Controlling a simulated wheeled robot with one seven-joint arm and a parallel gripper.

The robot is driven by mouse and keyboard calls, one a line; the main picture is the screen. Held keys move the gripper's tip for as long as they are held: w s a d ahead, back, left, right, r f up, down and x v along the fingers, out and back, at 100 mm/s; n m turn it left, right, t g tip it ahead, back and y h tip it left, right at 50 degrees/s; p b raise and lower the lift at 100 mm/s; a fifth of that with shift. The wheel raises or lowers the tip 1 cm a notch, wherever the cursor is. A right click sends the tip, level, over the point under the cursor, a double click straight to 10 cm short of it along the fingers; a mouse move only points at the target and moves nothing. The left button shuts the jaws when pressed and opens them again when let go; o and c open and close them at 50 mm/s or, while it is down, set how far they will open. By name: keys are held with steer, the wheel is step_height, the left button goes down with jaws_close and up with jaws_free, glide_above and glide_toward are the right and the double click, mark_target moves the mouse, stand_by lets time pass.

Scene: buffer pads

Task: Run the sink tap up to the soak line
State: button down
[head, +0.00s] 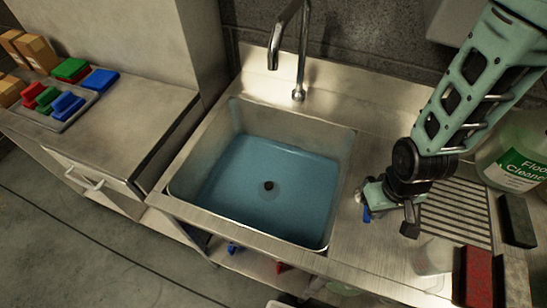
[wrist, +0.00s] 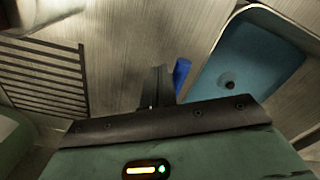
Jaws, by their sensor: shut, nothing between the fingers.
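The sink basin (head: 180,190) holds blue water (head: 285,185) over its floor and partway up the walls, with a dark drain showing through. No marked soak line can be made out. The metal tap (head: 300,60) arches over the back of the sink, and I see no stream from its spout. A small blue piece (head: 366,213), perhaps a tap lever, is on the counter right of the sink. It also shows in the wrist view (wrist: 182,75). My gripper (head: 373,197) is shut and empty close beside it; its fingers (wrist: 156,85) look next to it, contact unclear.
A ribbed drainboard (head: 455,210), a floor cleaner jug (head: 515,155), a dark block (head: 517,222) and a red pad (head: 477,275) crowd the right. A tray (head: 62,118) of coloured blocks sits on the left counter (head: 130,130). Bare steel surrounds the basin.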

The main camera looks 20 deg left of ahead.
steer(key=shift+a, duration=0.3)
step_height(320, 180, up, 7)
steer(key=p, duration=0.6)
stand_by(0.6)
steer(key=s+d+r+n+b, duration=0.2)
steer(key=s+r+b, duration=0.8)
steer(key=r, duration=0.3)
steer(key=shift+s+r+y, duration=0.2)
steer(key=shift+r+y, duration=0.1)
